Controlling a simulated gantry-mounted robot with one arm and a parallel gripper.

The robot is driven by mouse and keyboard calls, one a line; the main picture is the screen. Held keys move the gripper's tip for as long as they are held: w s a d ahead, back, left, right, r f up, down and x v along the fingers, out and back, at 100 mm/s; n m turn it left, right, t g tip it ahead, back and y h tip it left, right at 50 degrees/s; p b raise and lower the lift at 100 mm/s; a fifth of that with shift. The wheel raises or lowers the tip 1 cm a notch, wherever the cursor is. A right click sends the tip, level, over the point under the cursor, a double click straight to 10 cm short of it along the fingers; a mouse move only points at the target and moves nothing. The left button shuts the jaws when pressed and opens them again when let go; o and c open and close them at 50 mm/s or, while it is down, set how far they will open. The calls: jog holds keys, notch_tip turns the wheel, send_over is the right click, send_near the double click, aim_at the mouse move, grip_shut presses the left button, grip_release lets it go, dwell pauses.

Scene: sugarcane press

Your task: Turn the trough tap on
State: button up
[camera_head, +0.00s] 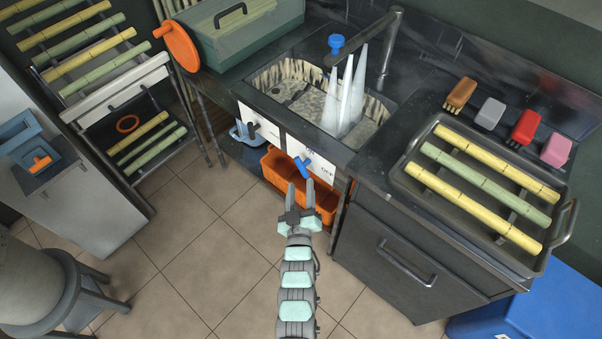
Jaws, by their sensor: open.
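A blue lever (302,167) is mounted on a white panel (318,168) on the front of the dark sink unit. The panel has dark lettering near its right edge that seems to read OFF. The lever slants down to the right. My gripper (300,187) points up the picture just below the lever, with its two fingers apart and nothing between them. The lever's lower end is close to the right fingertip; I cannot tell whether they touch.
Tall white cone shapes (345,100) stand in the basin. Left of the lever is another white panel (259,124) with a dark handle. An orange bin (282,172) sits under the unit. A tray (455,228) of cane pieces lies right. The tiled floor (185,235) is clear.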

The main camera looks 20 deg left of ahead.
aim_at(301, 168)
jog(key=b+x, duration=0.1)
jog(key=x, duration=0.5)
jog(key=shift+w, duration=0.1)
jog(key=shift+c, duration=0.4)
grip_shut()
